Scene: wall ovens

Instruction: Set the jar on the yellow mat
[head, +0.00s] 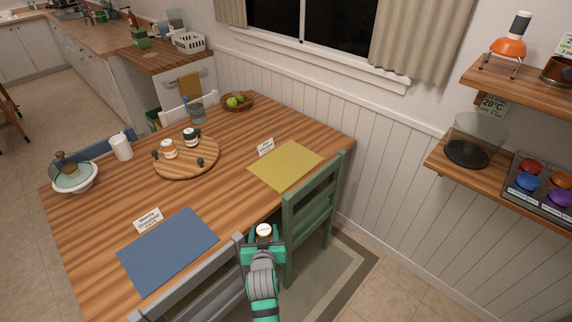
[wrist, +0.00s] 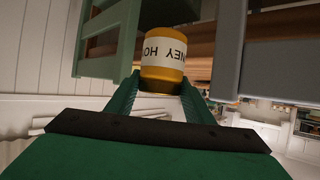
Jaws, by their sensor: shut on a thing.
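In the wrist view the jar (wrist: 165,52) is amber with a white label reading "HONEY", upside down in that picture, between the green fingers (wrist: 160,88). The yellow mat (head: 286,165) lies flat and bare on the wooden table, up and slightly right of my gripper. The jar is apart from the mat.
The green chair (head: 314,210) stands right of my gripper, close to the mat. A grey chair (head: 200,285) stands left. A blue mat (head: 168,248), a round board (head: 187,158) with jars, a small card (head: 265,147) and a fruit bowl (head: 237,102) are on the table.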

